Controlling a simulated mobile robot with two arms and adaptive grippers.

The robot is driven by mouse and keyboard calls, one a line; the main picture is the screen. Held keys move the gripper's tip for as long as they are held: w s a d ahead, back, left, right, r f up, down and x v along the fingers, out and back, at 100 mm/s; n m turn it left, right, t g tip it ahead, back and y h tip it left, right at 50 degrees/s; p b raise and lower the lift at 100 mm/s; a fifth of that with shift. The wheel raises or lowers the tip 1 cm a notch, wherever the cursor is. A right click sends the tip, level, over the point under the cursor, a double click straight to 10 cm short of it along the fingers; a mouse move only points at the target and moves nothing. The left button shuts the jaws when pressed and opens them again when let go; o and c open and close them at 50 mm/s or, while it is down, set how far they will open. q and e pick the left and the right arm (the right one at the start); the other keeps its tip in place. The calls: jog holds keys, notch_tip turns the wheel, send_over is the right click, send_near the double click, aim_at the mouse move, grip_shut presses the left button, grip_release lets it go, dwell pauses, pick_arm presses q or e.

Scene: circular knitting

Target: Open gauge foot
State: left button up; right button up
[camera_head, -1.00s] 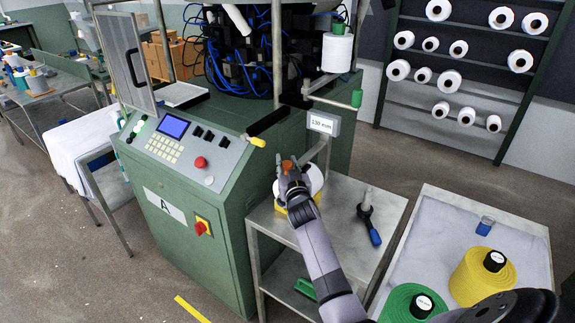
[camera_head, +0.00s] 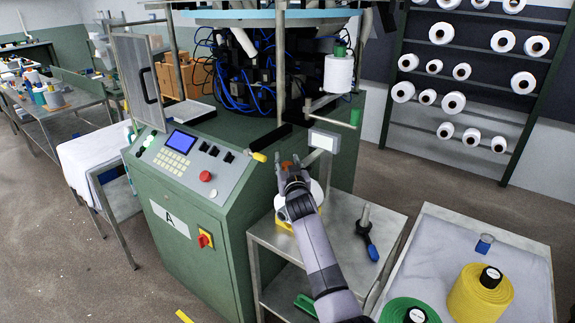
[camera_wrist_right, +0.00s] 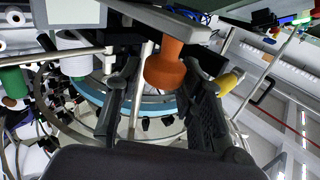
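The gauge stands on a metal cart (camera_head: 358,232) beside the green machine. It shows a white round part (camera_head: 316,191), a yellow base (camera_head: 283,223), a post and a grey display (camera_head: 324,140) whose face looks blank. Its orange knob (camera_head: 286,165) sits at the fingertips of my right gripper (camera_head: 292,173). In the right wrist view the orange knob (camera_wrist_right: 165,64) is between the two spread fingers, closer to the right one. A gap shows at the left finger. The gripper hides part of the gauge. My left gripper is out of view.
A blue-handled tool (camera_head: 366,235) lies on the cart, right of the gauge. The machine's control panel (camera_head: 190,162) is to the left. A right-hand table holds yellow (camera_head: 480,295) and green (camera_head: 408,312) yarn cones. A white cone (camera_head: 338,72) hangs above.

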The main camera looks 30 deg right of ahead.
jog(key=shift+o, duration=0.9)
jog(key=shift+f, duration=0.2)
jog(key=shift+s+a, duration=0.15)
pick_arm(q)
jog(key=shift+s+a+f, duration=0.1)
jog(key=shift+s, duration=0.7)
pick_arm(e)
jog(key=v, duration=1.1)
jog(key=shift+s, duration=0.35)
jog(key=shift+a, duration=0.1)
